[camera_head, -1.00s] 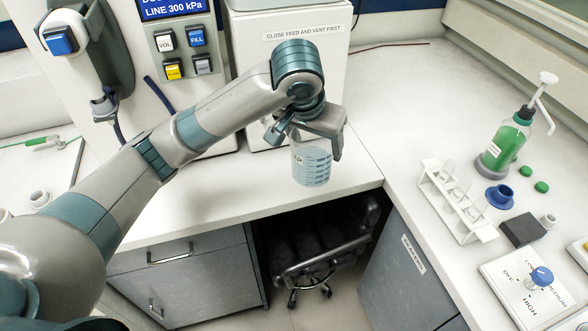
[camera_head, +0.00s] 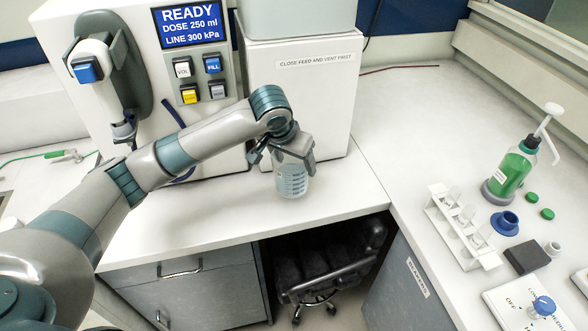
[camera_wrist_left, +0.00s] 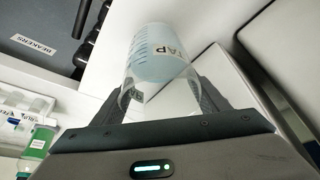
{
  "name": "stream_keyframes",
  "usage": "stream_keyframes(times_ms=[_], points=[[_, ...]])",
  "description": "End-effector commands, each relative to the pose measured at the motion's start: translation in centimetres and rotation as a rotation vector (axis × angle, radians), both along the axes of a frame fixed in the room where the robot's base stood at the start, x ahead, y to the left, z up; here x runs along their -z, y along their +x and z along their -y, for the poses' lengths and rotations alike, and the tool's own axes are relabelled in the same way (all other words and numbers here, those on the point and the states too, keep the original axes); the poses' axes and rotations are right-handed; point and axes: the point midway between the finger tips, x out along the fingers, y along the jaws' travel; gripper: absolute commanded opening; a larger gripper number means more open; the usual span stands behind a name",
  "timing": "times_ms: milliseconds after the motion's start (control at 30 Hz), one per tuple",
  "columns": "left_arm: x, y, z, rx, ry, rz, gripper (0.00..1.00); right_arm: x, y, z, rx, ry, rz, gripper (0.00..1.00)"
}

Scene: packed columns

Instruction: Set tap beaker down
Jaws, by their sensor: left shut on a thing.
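The tap beaker (camera_head: 291,182) is a clear beaker with blue graduation marks and bluish liquid. My left gripper (camera_head: 294,158) is shut on its upper part, and the beaker hangs upright below the fingers. In the head view it is over the white bench in front of the white cabinet; I cannot tell whether its base touches the bench. In the left wrist view the beaker (camera_wrist_left: 158,55) shows its "TAP" label between the two fingers of the gripper (camera_wrist_left: 165,100). My right gripper is not in view.
The dispenser panel (camera_head: 190,60) reads READY, with a nozzle at left. The white cabinet (camera_head: 300,95) stands close behind the beaker. The bench's front edge is just below it, over a dark chair (camera_head: 330,262). A tube rack (camera_head: 460,228) and green bottle (camera_head: 510,168) stand right.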

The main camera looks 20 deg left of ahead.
Motion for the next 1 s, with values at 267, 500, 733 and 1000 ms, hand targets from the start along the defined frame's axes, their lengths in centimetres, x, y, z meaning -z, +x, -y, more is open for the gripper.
stream_keyframes(times_ms=[267, 500, 733, 1000], points=[[0.0, 0.1, -0.1, 0.001, -0.001, 0.002, 0.37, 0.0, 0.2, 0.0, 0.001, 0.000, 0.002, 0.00], [1.2, 0.0, -0.1, -0.001, -0.001, -0.002, 0.37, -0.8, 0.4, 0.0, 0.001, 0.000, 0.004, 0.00], [3.7, 0.1, -0.1, 0.000, 0.000, 0.000, 0.37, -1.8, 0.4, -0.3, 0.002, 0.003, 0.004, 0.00], [4.0, 0.1, -0.1, 0.001, 0.000, 0.002, 0.37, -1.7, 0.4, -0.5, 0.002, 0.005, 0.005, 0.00]])
